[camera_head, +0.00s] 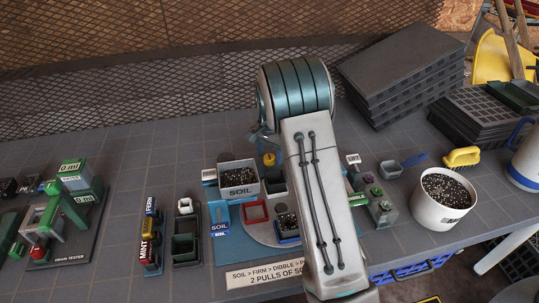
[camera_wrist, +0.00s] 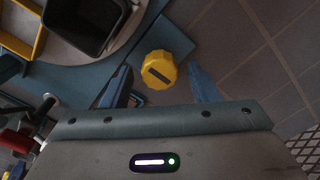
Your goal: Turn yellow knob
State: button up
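The yellow knob (camera_wrist: 158,70) shows in the wrist view as a ridged round cap with a dark slot on its top. It sits on a teal base (camera_wrist: 177,37). My gripper (camera_wrist: 158,84) is open, with one blue finger at the left of the knob and the other at its right. I see a gap on both sides, so the fingers look apart from the knob. In the head view the knob (camera_head: 269,159) is small, behind the soil bin and left of my arm. My arm hides my fingertips there.
A white bin marked SOIL (camera_head: 238,180) stands beside the knob. A round turntable carries small pots (camera_head: 256,211). A white pot of soil (camera_head: 442,200) is at the right. Black trays (camera_head: 404,75) are stacked at the back. The drain tester (camera_head: 66,215) is at the left.

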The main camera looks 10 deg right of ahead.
aim_at(270, 157)
notch_tip(270, 157, up, 14)
dwell(0.7)
jog(key=shift+f, duration=0.1)
jog(key=shift+s, duration=0.1)
jog(key=s+r+n+t+p, duration=0.15)
jog(key=s+r, duration=0.25)
jog(key=s, duration=0.4)
jog(key=s+r+n+p, duration=0.1)
jog(key=s+r+n, duration=0.25)
jog(key=s, duration=0.55)
jog(key=s+f+n+t+p, duration=0.1)
jog(key=s+f+n, duration=0.1)
jog(key=s, duration=1.3)
jog(key=shift+s+f+n, duration=0.15)
jog(key=shift+s+n, duration=0.1)
jog(key=shift+n, duration=0.65)
